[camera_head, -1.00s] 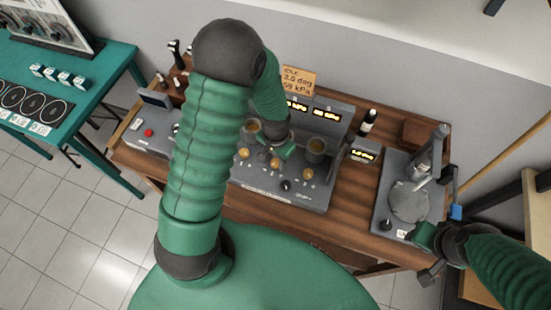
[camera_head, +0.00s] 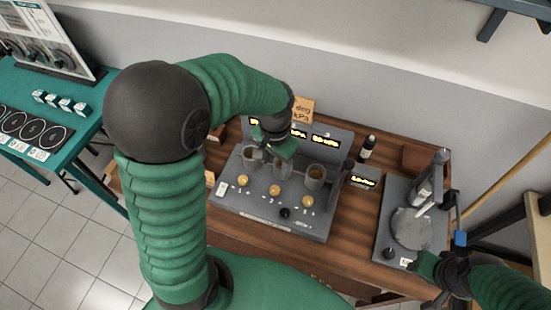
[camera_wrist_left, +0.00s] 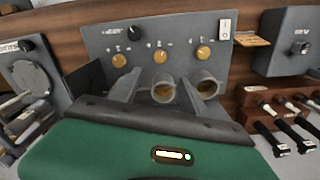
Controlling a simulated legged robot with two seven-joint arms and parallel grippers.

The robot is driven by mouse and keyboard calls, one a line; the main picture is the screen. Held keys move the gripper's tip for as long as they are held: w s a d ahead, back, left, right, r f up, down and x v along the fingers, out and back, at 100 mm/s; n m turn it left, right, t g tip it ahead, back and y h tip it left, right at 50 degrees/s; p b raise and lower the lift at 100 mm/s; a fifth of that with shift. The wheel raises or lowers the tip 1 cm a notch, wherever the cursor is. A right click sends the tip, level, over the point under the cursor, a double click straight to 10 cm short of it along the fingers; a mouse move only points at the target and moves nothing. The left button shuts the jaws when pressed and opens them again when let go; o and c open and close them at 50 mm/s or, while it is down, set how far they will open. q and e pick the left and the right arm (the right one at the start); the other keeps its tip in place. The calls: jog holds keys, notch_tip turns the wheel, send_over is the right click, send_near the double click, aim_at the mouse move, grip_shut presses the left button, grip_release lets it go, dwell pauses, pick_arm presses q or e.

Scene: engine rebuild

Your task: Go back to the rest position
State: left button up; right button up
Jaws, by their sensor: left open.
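My left arm rises at the left of the head view and bends over the grey instrument panel. My left gripper (camera_head: 268,155) hangs above the back of this panel (camera_head: 300,218), among its cups. In the left wrist view the gripper's two grey fingers (camera_wrist_left: 158,98) are apart, with nothing seen held between them. A cup (camera_wrist_left: 207,84) stands close to one finger; whether they touch is unclear. My right gripper (camera_head: 440,275) is at the lower right of the head view, by the front of the grey stand; its jaws are too small to read.
The panel has several cups, such as the right one (camera_head: 315,177), and yellow knobs (camera_head: 275,189). A dark bottle (camera_head: 367,147) and a small display box (camera_head: 362,178) stand right of it on the wooden table (camera_head: 350,254). A teal table (camera_head: 92,122) is at left.

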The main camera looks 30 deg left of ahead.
pick_arm(q)
notch_tip(320, 180, up, 2)
jog(key=shift+w+r, duration=0.1)
jog(key=shift+r, duration=0.05)
dwell(0.3)
jog(key=s+d+f+t+b, duration=0.1)
jog(key=s+f+b, duration=0.1)
jog(key=f, duration=0.1)
jog(key=s+d+f+b, duration=0.1)
jog(key=d+f+b, duration=0.1)
jog(key=f, duration=0.2)
jog(key=s+d+f+n+t+b, duration=0.1)
jog(key=s+f+b, duration=0.1)
jog(key=f+b, duration=0.1)
jog(key=shift+s+d+f+t, duration=0.3)
jog(key=shift+d+f, duration=0.1)
jog(key=shift+f, duration=0.2)
jog(key=shift+d+r, duration=0.1)
jog(key=shift+r, duration=0.15)
